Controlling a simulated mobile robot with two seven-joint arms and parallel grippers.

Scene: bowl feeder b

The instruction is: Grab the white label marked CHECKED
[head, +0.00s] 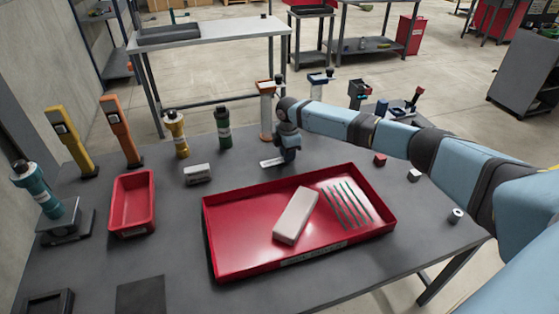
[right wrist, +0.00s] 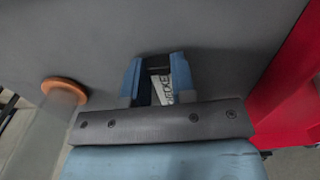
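The white label (head: 271,162) lies on the grey table behind the red tray, its right end hidden by my right gripper (head: 287,158). In the right wrist view the label (right wrist: 161,88) shows between the two blue fingers of the right gripper (right wrist: 158,76), with the last letters of CHECKED readable. These fingers stand apart, with a dark gap beside the label, so the gripper looks open around it. Whether a finger touches the label I cannot tell. My left gripper is in neither view.
The red tray (head: 235,258) with a white block (head: 296,216) stands just in front. A white-fronted block (head: 197,174), a green bottle (head: 223,128) and a yellow bottle (head: 178,134) stand left. An orange-topped post (head: 266,108) stands close behind the gripper. A small red bin (head: 132,203) stands further left.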

